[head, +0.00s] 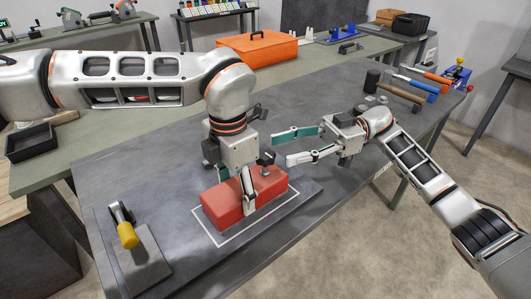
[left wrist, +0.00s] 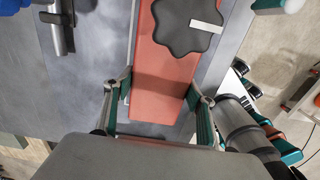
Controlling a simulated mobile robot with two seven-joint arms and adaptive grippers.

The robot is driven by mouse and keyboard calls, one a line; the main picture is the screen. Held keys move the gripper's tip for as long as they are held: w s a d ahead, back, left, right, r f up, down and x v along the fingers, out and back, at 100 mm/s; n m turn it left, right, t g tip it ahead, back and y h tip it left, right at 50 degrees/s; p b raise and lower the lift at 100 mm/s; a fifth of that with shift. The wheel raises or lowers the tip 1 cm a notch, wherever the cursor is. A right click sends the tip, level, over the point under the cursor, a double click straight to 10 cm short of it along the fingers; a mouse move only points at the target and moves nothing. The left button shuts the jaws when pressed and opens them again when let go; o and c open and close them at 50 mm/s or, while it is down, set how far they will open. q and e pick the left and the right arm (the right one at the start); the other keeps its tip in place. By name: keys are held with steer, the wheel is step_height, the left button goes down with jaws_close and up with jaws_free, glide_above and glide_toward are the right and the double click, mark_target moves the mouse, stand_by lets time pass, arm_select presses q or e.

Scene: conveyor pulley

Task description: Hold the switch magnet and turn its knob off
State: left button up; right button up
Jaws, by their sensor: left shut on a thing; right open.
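The switch magnet (head: 225,214) is a red block lying inside a white outlined rectangle on a dark plate. Its black knob (head: 265,158) stands on top at the far right end. In the left wrist view the red block (left wrist: 166,62) runs up the middle, with the dark lobed knob (left wrist: 186,28) and its pale pointer strip in plain sight. My left gripper (head: 234,193) points down and is shut on the block, one finger on each side. My right gripper (head: 288,146) is open and empty, its fingers pointing left, just right of and beyond the knob.
A toggle clamp with a yellow handle (head: 127,235) stands on the plate's near left. Hammers (head: 393,88) and an orange toolbox (head: 258,48) are farther back. The grey tabletop (head: 125,160) left of the block is mostly clear.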

mark_target(265, 152)
steer(key=x, duration=0.6)
steer(key=c, duration=1.2)
